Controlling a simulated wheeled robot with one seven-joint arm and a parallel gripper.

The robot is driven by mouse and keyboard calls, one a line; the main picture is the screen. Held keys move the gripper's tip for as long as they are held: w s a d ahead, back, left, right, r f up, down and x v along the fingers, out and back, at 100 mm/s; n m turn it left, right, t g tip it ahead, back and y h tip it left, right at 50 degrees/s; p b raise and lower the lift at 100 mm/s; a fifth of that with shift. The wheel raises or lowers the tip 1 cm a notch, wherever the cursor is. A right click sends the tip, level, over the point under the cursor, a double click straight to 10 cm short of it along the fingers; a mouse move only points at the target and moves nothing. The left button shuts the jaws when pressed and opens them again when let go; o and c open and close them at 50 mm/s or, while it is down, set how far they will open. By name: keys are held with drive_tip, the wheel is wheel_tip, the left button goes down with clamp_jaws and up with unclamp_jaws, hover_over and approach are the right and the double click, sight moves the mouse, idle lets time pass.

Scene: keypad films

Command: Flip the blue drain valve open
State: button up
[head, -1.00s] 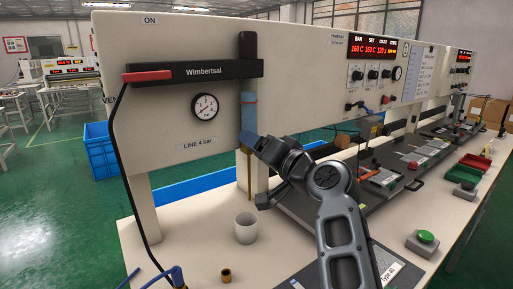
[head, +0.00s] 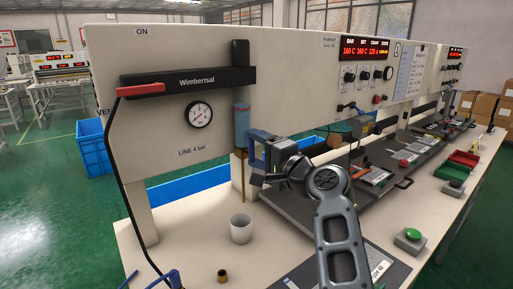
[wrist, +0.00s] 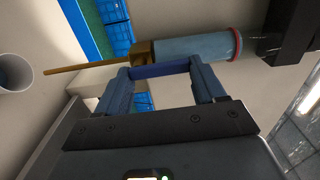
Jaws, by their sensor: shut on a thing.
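The blue drain valve lever (wrist: 160,70) shows in the wrist view as a dark blue bar between my fingertips, roughly in line with the drain pipe. My gripper (wrist: 160,73) is shut on it, one finger at each end. The brass valve body (wrist: 144,52) sits just behind, under the blue-grey filter bowl (wrist: 198,47). In the head view my gripper (head: 252,148) is just right of and below the filter bowl (head: 242,127). The brass drain pipe (head: 243,182) runs down from there toward a white cup (head: 241,229). The lever is hard to make out in the head view.
A black bar with a red handle (head: 140,91) and a gauge (head: 199,115) are on the panel (head: 165,140). A small brass cylinder (head: 223,276) stands on the table near the front. A green button (head: 413,234) stands at the right. Bare tabletop surrounds the cup.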

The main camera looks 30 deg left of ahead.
drive_tip(key=shift+w+f+m, duration=0.1)
drive_tip(key=shift+m, duration=0.2)
drive_tip(key=o, duration=1)
drive_tip(key=shift+o, duration=0.2)
drive_tip(key=shift+d, duration=0.1)
drive_tip(key=b+v, duration=0.1)
drive_tip(key=v, duration=0.6)
drive_tip(key=shift+d, duration=0.3)
